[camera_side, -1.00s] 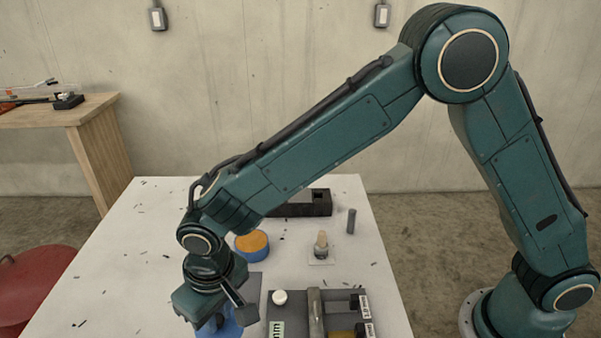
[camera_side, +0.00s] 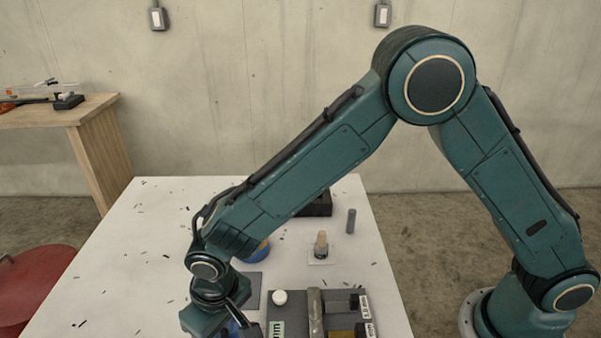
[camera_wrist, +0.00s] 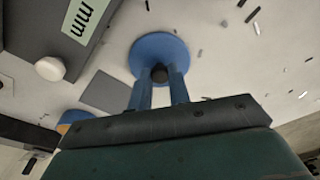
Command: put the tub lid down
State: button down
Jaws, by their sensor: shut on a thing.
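The tub lid (camera_wrist: 150,46) is a round blue disc with a dark knob in the middle. In the wrist view my gripper (camera_wrist: 160,76) is shut on the knob with its two blue fingers. The disc is over or close to the white table, clear of the grey square mat; I cannot tell whether it touches the table. In the side view my wrist hides most of the lid. The blue tub with orange contents (camera_side: 262,250) stands behind my wrist, partly hidden; part of it also shows in the wrist view (camera_wrist: 72,117).
The grey mat (camera_wrist: 108,93) lies beside the lid. A dark fixture (camera_side: 290,300) with a white round cap (camera_side: 280,297) and labels stands to the right. A small bottle (camera_side: 321,243) and grey cylinder (camera_side: 351,221) stand behind. Dark chips litter the white table (camera_side: 130,255).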

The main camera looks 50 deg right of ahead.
jog(key=shift+f, duration=0.1)
jog(key=c, duration=1.3)
grip_release()
jog(key=r, duration=0.4)
jog(key=s+r, duration=0.1)
jog(key=r, duration=0.7)
jog(key=shift+s+d+r, duration=0.1)
jog(key=shift+s+d, duration=0.05)
jog(key=shift+s, duration=0.05)
jog(key=shift+d+r, duration=0.1)
